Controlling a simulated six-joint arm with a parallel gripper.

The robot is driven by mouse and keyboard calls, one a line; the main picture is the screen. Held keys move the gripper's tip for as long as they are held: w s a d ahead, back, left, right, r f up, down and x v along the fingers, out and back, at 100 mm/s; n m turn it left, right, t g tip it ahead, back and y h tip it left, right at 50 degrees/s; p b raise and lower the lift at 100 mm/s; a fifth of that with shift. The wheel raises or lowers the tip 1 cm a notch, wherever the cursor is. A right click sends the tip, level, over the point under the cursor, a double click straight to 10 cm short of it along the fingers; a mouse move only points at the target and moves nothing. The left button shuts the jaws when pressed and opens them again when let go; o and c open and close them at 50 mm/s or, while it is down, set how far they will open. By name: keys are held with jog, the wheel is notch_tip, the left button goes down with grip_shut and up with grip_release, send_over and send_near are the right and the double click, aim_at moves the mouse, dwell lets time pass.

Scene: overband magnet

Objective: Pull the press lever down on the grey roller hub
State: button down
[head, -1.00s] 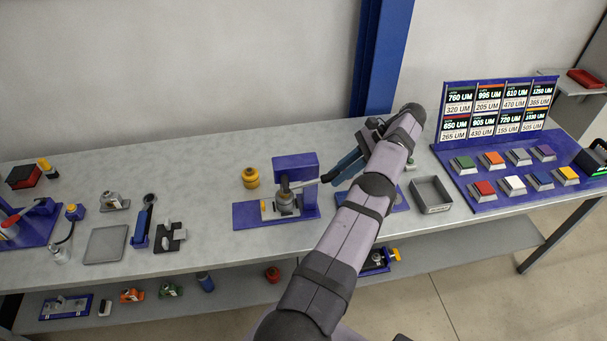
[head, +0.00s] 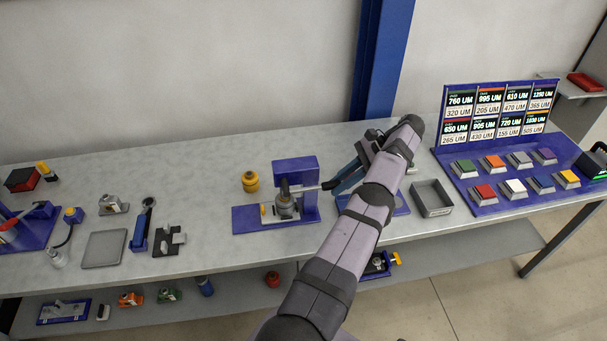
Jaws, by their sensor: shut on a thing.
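The blue press (head: 308,183) stands on its blue base (head: 252,225) at the middle of the bench. The grey roller hub (head: 286,206) sits in it under the dark ram. The press lever (head: 308,188) is a light rod reaching right from the press, roughly level. My gripper (head: 330,185) is shut on the dark outer end of the lever. The blue fingers come in from the right. My arm stands in front and to the right, and the exact grip is small in view.
A grey open tray (head: 431,198) lies to the right, with a panel of coloured buttons (head: 478,192) beyond. A black fixture (head: 169,241) and a blue-handled tool (head: 143,224) lie left.

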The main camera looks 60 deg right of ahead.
jog(key=shift+s+f+b, duration=0.1)
jog(key=shift+f+b, duration=1.1)
jog(key=shift+b, duration=0.85)
jog(key=shift+f, duration=0.1)
jog(key=shift+a+f+b, duration=0.15)
jog(key=shift+f+b, duration=0.5)
jog(key=shift+b, duration=0.4)
jog(key=c, duration=1.6)
grip_release()
jog(key=shift+r, duration=0.2)
jog(key=shift+o, duration=0.3)
jog(key=shift+r, duration=0.1)
